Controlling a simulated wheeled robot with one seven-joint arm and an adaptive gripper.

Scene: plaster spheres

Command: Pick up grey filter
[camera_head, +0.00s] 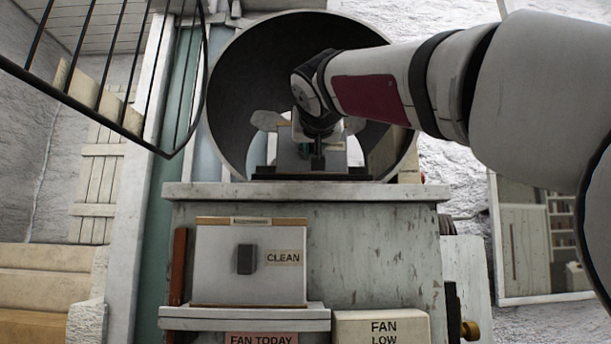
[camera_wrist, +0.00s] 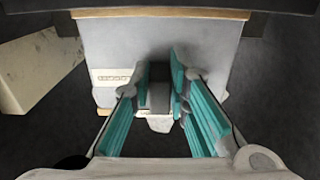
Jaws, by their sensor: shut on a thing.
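The grey filter (camera_wrist: 205,50) is a flat pale grey panel with wood-coloured edge strips, a small label and a dark handle (camera_wrist: 159,96). My gripper (camera_wrist: 161,80) is shut on that handle, with its teal-lined fingers on either side. In the head view, the filter (camera_head: 288,158) stands inside a large round dark drum, partly hidden behind my gripper (camera_head: 317,158).
The round drum (camera_head: 240,105) surrounds my gripper above a worn cabinet (camera_head: 370,260). A pale block (camera_wrist: 35,75) lies left of the filter in the wrist view. A FAN LOW box (camera_head: 380,325) is below. A black-barred rail (camera_head: 130,135) hangs at upper left.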

